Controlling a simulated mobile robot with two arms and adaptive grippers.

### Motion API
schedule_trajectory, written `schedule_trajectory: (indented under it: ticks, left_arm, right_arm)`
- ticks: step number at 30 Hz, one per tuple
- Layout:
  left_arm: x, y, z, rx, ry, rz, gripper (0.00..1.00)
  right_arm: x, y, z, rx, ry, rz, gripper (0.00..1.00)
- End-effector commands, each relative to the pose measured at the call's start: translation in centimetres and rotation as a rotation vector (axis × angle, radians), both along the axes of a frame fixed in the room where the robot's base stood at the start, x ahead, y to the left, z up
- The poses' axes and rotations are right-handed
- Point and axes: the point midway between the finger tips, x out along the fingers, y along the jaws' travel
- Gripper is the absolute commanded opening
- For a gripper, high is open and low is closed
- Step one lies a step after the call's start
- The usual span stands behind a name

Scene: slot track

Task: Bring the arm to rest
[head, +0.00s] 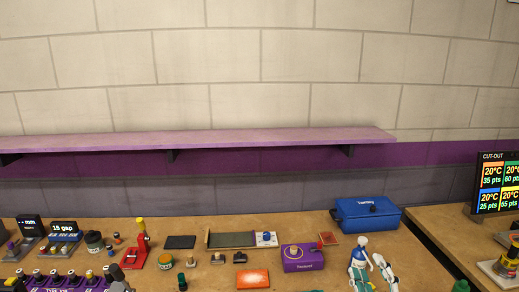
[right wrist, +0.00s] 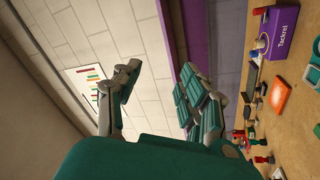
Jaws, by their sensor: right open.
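My right gripper (head: 371,262) shows at the lower right of the head view, over the front part of the wooden bench (head: 322,222). In the right wrist view its two teal and grey fingers (right wrist: 157,84) stand wide apart with nothing between them. The view there is turned on its side, with the wall behind the fingers and the bench along the right. My left gripper is not seen in the head view.
A purple box (head: 304,263) and a blue case (head: 367,219) stand near my right gripper. An orange block (head: 253,279), a red stand (head: 135,256) and several small parts lie further left. A purple shelf (head: 200,143) runs along the wall. A price screen (head: 497,185) stands at right.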

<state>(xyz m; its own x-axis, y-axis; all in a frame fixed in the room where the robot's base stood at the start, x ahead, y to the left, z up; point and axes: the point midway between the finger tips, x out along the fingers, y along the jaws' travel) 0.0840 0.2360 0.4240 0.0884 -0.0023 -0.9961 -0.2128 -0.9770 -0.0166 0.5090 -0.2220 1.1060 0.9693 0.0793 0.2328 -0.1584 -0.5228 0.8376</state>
Motion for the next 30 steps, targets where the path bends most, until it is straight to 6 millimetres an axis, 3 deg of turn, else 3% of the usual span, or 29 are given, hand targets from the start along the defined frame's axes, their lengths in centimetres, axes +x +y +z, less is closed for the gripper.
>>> schedule_trajectory:
  ticks: [1,4,6,9,15,23,30]
  left_arm:
    - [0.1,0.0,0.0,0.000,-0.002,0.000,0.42]
    - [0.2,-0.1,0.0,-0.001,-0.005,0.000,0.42]
    - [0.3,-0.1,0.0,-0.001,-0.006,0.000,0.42]
    - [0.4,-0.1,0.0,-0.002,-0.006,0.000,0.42]
    - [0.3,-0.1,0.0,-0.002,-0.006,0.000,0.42]
    - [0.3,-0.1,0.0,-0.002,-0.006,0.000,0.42]
    - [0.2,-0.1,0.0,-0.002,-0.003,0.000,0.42]
  right_arm:
    - [-0.9,-1.6,-3.2,0.132,0.133,-0.082,0.42]
    - [-3.7,-3.6,-10.0,0.351,0.415,-0.229,0.42]
    - [-6.4,-3.9,-14.2,0.467,0.601,-0.308,0.42]
    - [-10.3,-3.3,-18.5,0.579,0.816,-0.384,0.42]
    - [-17.0,-1.2,-23.3,0.705,1.133,-0.465,0.42]
    - [-24.7,1.9,-25.9,0.791,1.461,-0.514,0.42]
    - [-22.8,1.9,-33.2,0.776,1.475,-0.528,0.42]
